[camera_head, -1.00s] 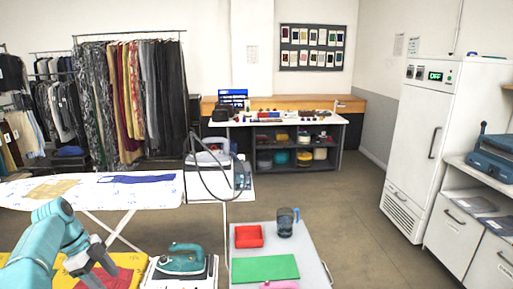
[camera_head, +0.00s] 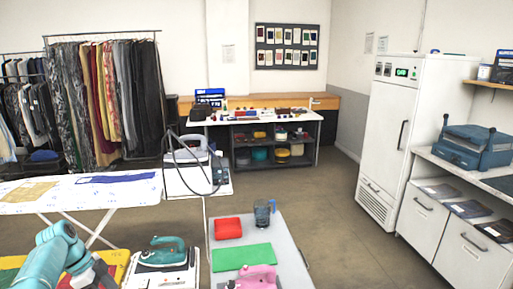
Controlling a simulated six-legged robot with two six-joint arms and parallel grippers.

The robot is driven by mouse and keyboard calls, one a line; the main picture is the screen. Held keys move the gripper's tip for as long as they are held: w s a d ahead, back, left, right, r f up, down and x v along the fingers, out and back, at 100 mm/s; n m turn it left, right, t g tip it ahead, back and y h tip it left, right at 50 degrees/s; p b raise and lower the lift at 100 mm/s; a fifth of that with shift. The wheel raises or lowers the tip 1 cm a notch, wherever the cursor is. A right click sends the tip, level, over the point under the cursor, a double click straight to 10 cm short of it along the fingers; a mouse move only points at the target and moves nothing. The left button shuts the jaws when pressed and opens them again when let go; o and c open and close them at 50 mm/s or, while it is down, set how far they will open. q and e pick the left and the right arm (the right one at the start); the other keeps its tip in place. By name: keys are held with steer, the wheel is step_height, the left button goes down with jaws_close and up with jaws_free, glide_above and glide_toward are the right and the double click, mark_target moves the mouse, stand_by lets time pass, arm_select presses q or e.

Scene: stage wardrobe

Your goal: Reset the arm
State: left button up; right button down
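My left arm, teal with dark joints, comes in at the bottom left. Its gripper (camera_head: 93,276) is low in the picture, over the yellow and red cloth and left of the teal iron. The fingers are small and partly cut off by the lower edge, so I cannot tell whether they are open or shut. No held object shows.
A teal iron (camera_head: 164,250) stands on a white rest. An ironing board (camera_head: 130,192) is behind. Open floor lies right.

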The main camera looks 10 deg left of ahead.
arm_select(q)
steer(key=s+d+f+n, duration=0.2)
steer(key=d+f+n, duration=0.2)
steer(key=d+f, duration=0.65)
steer(key=s+d+f+n, duration=0.3)
steer(key=d+f+n, duration=0.1)
steer(key=d+f, duration=0.7)
steer(key=s+d+n, duration=0.3)
steer(key=s+d, duration=0.3)
steer(key=s, duration=0.4)
steer(key=s+d+f+n, duration=0.1)
steer(key=s+d+n, duration=0.3)
steer(key=s+d, duration=0.3)
steer(key=s, duration=0.4)
steer(key=shift+d+g, duration=0.25)
steer(key=shift+g, duration=0.05)
